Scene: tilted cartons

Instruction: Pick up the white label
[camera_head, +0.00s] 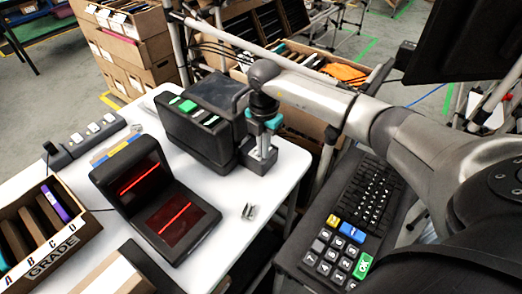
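My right arm comes in from the right, and its gripper (261,158) points down at the right side of a black label printer (190,135), close to it. I cannot tell from here whether its fingers are open or shut, or whether anything is between them. The printer has a green button and small pale patches on its top. No white label shows clearly; one may be hidden by the gripper. A small grey-white piece (249,211) lies on the white table (235,245), apart from the gripper; I cannot tell what it is. My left gripper is not in view.
A black scanner (155,200) with red lines stands left of the printer. A carton marked GRADE (45,240) is at the left edge. A keyboard and keypad (345,225) are at the right. Open cartons stand behind. The table's front right is mostly clear.

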